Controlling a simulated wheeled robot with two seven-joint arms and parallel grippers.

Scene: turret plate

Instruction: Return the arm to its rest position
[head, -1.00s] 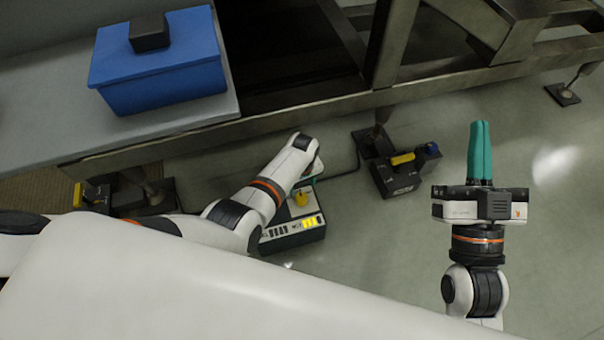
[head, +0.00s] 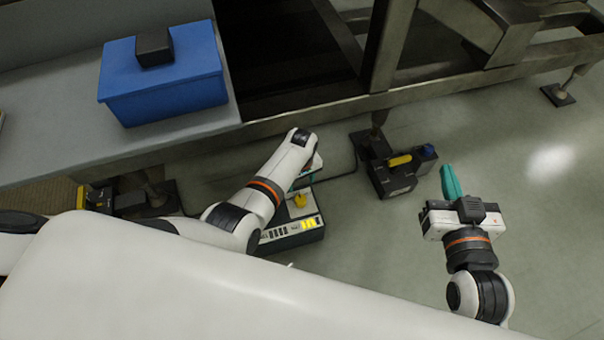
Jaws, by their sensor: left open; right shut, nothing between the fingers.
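My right gripper (head: 448,172) is over the floor at the right. Its two teal fingers are together with nothing between them, and they point up and slightly left in the picture. My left arm comes in from the left and bends down toward the floor. My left gripper (head: 313,178) is mostly hidden behind its own wrist; only a sliver of teal finger shows. It is open, above a control box (head: 292,232) with a yellow knob and lit yellow buttons. Whether it touches the box cannot be told.
A blue box (head: 165,85) with a black block on its lid stands on a grey bench (head: 190,122). A dark device (head: 388,175) with a yellow handle sits on the floor by a metal frame leg. Metal beams cross the back.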

